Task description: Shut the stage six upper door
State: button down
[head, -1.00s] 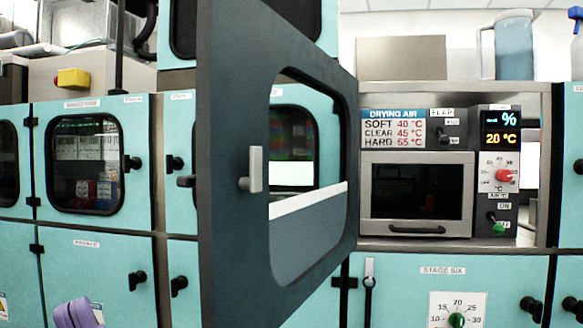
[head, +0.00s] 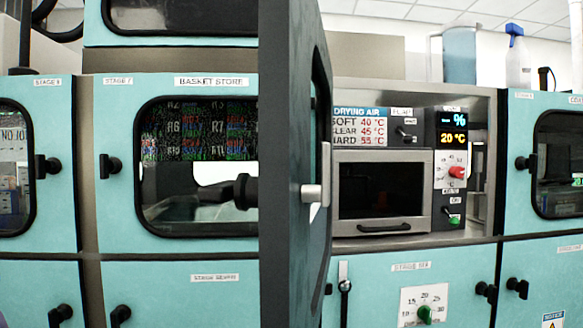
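The stage six upper door (head: 285,150) stands wide open, swung out toward me and seen nearly edge-on in the head view. It is a dark grey panel with a window and a light grey handle (head: 319,190) on its right-hand face. A black handle (head: 238,190) sticks out on its other side. The stage six upper opening (head: 488,160) is uncovered to its right, above the lower panel labelled stage six (head: 410,267). My gripper is not in view.
Inside the opening are a small oven (head: 382,190), a drying air sign (head: 360,125) and a control panel (head: 452,165). The basket store door (head: 120,200) is shut on the left. A jug (head: 459,55) and a spray bottle (head: 517,60) stand on top.

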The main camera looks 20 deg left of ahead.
aim_at(295, 236)
jog(key=i+j, duration=0.1)
jog(key=j, duration=0.35)
jog(key=i+j+z, duration=0.1)
jog(key=j, duration=0.4)
jog(key=k+j+u, duration=0.15)
jog(key=k+u, duration=0.25)
jog(key=k+j+u, duration=0.4)
jog(key=i+l, duration=0.05)
jog(key=l, duration=0.05)
